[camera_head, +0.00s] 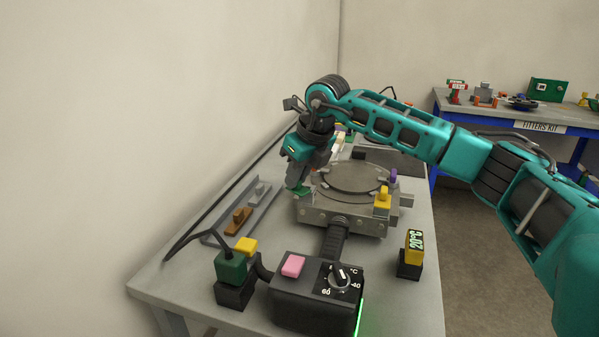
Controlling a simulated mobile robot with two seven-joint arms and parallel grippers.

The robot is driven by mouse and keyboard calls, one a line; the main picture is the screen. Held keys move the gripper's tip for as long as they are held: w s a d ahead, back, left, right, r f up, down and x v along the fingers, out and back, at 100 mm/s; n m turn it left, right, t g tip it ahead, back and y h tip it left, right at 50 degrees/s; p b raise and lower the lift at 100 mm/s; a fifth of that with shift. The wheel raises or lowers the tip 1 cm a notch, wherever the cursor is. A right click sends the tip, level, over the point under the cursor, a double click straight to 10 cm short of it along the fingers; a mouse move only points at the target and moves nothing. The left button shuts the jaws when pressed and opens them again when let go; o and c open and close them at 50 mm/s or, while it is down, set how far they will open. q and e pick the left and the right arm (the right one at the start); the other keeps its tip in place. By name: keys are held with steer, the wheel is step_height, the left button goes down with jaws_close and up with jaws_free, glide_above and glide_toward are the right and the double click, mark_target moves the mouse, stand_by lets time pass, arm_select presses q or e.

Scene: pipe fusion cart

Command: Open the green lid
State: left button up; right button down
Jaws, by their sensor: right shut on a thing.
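A small green piece (302,191) shows at the left edge of the grey metal plate unit (340,217), right under my right gripper. It is the only green part I see on the unit, and my arm partly hides it. A round grey disc (355,177) lies flat on top of the unit. My right gripper (297,181) points down at the unit's left side, shut on the green piece; the contact is small and hard to see. My left gripper is not in view.
A control box with a dial (339,280) and pink button (293,265) stands in front. A yellow block (383,198), purple piece (393,175) and timer (413,249) are on the right. A rail with a brown block (238,219) lies left, near the wall.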

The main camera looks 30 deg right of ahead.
steer(key=n, duration=0.1)
steer(key=n+y+p, duration=0.1)
steer(key=n, duration=0.2)
steer(key=shift+s+a+r+n+g+y, duration=0.1)
steer(key=shift+s+a+n+g+y, duration=0.1)
steer(key=shift+a+n+g+y, duration=0.15)
steer(key=shift+s+a+n+y+p, duration=0.1)
steer(key=shift+n+y+p, duration=0.25)
steer(key=shift+n, duration=0.5)
steer(key=shift+g, duration=0.25)
steer(key=c, duration=1.1)
jaws_free()
steer(key=v, duration=1.2)
steer(key=shift+s+r, duration=0.15)
steer(key=shift+r, duration=0.2)
